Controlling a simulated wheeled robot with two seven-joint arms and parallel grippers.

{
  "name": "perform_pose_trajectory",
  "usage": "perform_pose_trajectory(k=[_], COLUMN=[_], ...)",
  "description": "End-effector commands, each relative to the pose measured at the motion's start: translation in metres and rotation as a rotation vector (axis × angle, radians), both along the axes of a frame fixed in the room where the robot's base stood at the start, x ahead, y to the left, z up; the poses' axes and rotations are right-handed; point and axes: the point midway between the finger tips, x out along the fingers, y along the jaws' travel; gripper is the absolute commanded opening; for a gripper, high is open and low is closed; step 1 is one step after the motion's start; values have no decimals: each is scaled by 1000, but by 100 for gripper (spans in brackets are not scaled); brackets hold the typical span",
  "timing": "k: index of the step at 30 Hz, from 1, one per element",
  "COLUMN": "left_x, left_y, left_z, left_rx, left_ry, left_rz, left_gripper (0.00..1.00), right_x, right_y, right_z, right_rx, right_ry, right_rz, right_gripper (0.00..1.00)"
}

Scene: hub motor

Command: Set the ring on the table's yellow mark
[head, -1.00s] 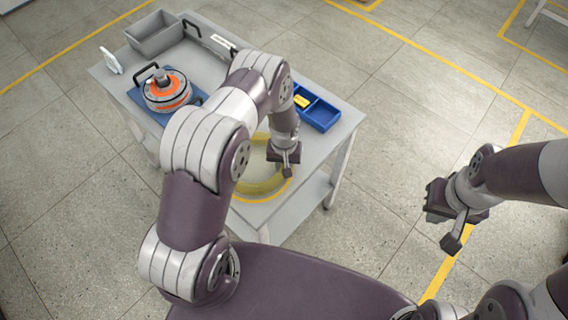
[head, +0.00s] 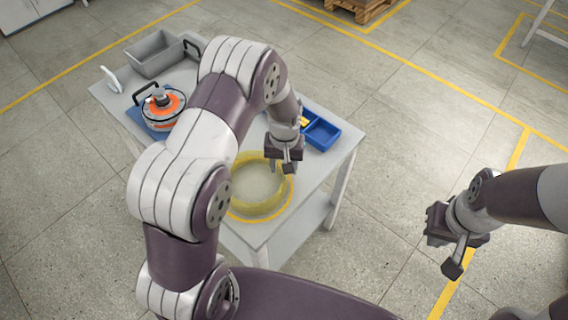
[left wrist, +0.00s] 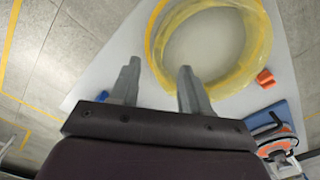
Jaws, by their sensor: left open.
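The ring (head: 245,211) is a wide, translucent yellow band lying flat on the grey table (head: 327,166). The yellow mark (head: 283,207) is a thin painted circle, and part of it shows beyond the ring's edge. In the left wrist view the ring (left wrist: 256,70) is off-centre on the mark (left wrist: 149,38), which shows on the ring's left. My left gripper (head: 289,168) is above the ring's right part in the head view. In the left wrist view its two fingers (left wrist: 158,88) are apart and empty. My right gripper (head: 447,250) hangs off the table to the right; its finger gap is unclear.
A blue divided tray (head: 322,135) lies right of my left arm. An orange and white motor part (head: 162,108) sits at the table's left, with a grey bin (head: 153,55) behind it. A small orange piece (left wrist: 265,78) lies beside the ring. Open floor surrounds the table.

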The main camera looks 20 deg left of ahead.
Motion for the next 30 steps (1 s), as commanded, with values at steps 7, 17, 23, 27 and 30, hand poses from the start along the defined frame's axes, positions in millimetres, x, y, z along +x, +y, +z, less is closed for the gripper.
perform_pose_trajectory(k=[7,17,23,27,30], left_x=[-29,-149,-155,-155,-155], left_y=[2,6,7,7,7], left_z=[67,143,143,143,143], left_rx=[-2,5,6,5,5], left_ry=[-38,-121,-119,-118,-118], left_rz=[-69,-252,-260,-259,-258], left_gripper=[47,47,47,47,47], right_x=[0,0,0,0,0], right_y=[0,0,0,0,0], right_z=[-2,-2,-2,-2,-2], right_rx=[0,0,0,0,0], right_ry=[0,0,0,0,0], right_rz=[0,0,0,0,0], right_gripper=[0,0,0,0,0])
